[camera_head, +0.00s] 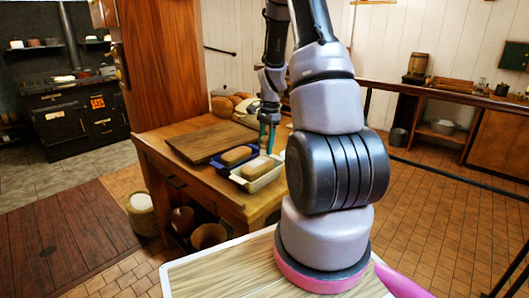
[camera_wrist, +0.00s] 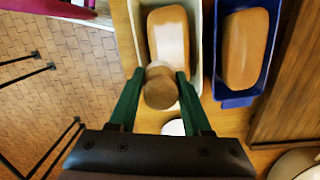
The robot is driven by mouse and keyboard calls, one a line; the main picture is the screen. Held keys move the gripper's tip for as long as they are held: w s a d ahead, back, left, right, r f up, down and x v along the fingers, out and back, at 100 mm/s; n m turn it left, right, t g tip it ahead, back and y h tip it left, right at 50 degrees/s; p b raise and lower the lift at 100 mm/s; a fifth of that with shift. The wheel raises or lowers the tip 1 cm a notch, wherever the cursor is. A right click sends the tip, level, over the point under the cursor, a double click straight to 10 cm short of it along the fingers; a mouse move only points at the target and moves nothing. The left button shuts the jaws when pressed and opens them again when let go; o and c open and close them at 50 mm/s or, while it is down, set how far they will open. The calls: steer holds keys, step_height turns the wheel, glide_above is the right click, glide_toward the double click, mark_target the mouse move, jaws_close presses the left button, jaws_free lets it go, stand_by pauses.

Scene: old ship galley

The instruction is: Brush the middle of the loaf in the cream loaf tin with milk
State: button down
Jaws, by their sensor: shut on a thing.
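The cream loaf tin (camera_head: 243,184) stands on the wooden table, with a brown loaf (camera_head: 257,168) in it. In the wrist view this loaf (camera_wrist: 168,32) has a paler patch on its middle; the tin's rim (camera_wrist: 195,60) shows beside it. My gripper (camera_head: 267,140) points down over the tin's far side. In the wrist view its green fingers (camera_wrist: 156,92) are shut on a round brown wooden handle (camera_wrist: 160,88), which looks like the brush. The handle's lower end is hidden, so I cannot tell whether it touches the loaf.
A blue tin (camera_head: 220,168) with another loaf (camera_head: 237,155) stands beside the cream tin. A white round thing (camera_wrist: 174,127) is partly hidden below my fingers.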

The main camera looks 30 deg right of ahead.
mark_target(265, 137)
steer(key=shift+r, duration=2.3)
